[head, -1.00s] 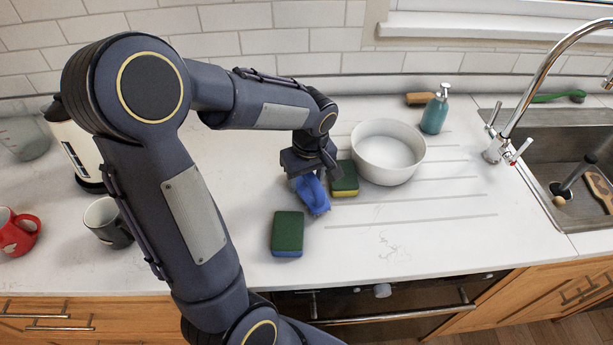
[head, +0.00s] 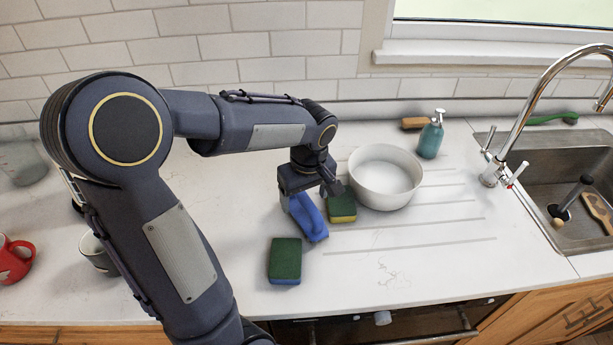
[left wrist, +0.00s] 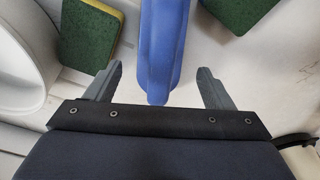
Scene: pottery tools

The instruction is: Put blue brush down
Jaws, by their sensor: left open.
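The blue brush (head: 309,219) rests on the white counter between two green sponges in the head view. In the left wrist view, the blue brush (left wrist: 163,50) lies between the two fingers, with a gap on each side. My left gripper (head: 307,192) is right at the brush, above the counter, with its fingers partly hidden behind the brush and wrist. In the left wrist view, my left gripper (left wrist: 160,88) is open. My right gripper is not in view.
A green and yellow sponge (head: 342,207) sits right of the brush, close to a white bowl (head: 384,180). A green and blue sponge (head: 285,261) lies in front. A teal soap bottle (head: 431,138) stands behind the bowl. The sink (head: 550,230) is at right.

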